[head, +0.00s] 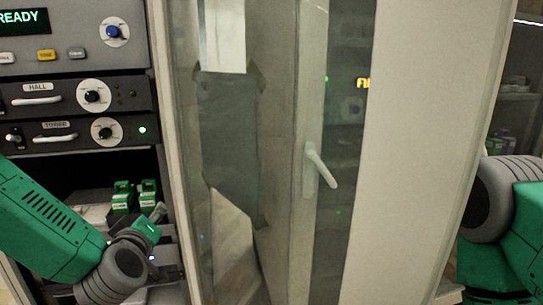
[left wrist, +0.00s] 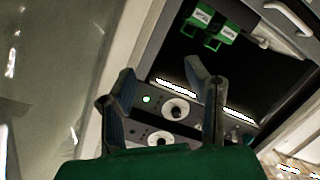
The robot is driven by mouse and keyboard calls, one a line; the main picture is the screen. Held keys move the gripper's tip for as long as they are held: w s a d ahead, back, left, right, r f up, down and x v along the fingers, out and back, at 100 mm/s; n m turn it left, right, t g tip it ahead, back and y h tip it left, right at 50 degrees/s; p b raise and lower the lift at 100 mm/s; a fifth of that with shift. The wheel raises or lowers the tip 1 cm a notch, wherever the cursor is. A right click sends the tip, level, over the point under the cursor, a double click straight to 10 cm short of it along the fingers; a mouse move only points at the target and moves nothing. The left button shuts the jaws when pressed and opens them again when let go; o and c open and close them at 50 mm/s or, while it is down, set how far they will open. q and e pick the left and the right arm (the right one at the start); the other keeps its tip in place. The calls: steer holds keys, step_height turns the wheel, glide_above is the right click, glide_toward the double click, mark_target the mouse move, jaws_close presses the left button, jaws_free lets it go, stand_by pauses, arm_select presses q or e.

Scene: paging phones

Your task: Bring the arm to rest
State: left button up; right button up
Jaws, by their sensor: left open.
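My left arm (head: 50,220) is green with dark grey joints and comes in from the left in the head view, in front of the rack's lower bay. My left gripper (left wrist: 162,72) shows best in the left wrist view, its two fingers apart with nothing held between them. Beyond the fingers are a rack panel with white-ringed knobs and a small green light. My right arm (head: 515,225) shows at the right edge of the head view; its gripper is out of view.
The rack has a HALL unit (head: 75,95) and a TOWER unit (head: 82,132), below a panel with a READY display (head: 22,17). Two green items (head: 134,196) sit in the dark bay beneath. A tall cabinet with a glass door and white handle (head: 320,166) stands in the middle.

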arm_select(q)
steer(key=s+d+f+m+g+h+b, duration=0.1)
steer(key=s+f+m+g, duration=0.1)
steer(key=s+f, duration=0.45)
steer(key=s+d+f+m+g+h, duration=0.2)
steer(key=s+f, duration=0.1)
steer(key=f, duration=0.6)
steer(key=s+d+f+m+g+h+b, duration=0.1)
steer(key=s+f+m+g, duration=0.15)
steer(key=s+f, duration=0.4)
steer(key=s+a+f+m+g+y+b, duration=0.1)
steer(key=s+a+f+m+g, duration=0.2)
steer(key=s+f, duration=0.6)
steer(key=s+a+f+m+g, duration=0.15)
steer(key=s+f+g, duration=0.35)
steer(key=s, duration=0.8)
steer(key=w+r+t+h+p, duration=0.15)
steer(key=w+r, duration=0.25)
steer(key=w, duration=0.4)
steer(key=w+r+t+p, duration=0.1)
steer(key=w+r+t, duration=0.2)
steer(key=w+r, duration=0.3)
steer(key=n+t+y+p, duration=0.3)
steer(key=t+y+p, duration=0.3)
steer(key=t, duration=1)
glide_toward(90, 99)
steer(key=p+x, duration=0.2)
steer(key=x, duration=0.7)
steer(key=shift+w+a+p, duration=0.1)
steer(key=shift+p, duration=0.25)
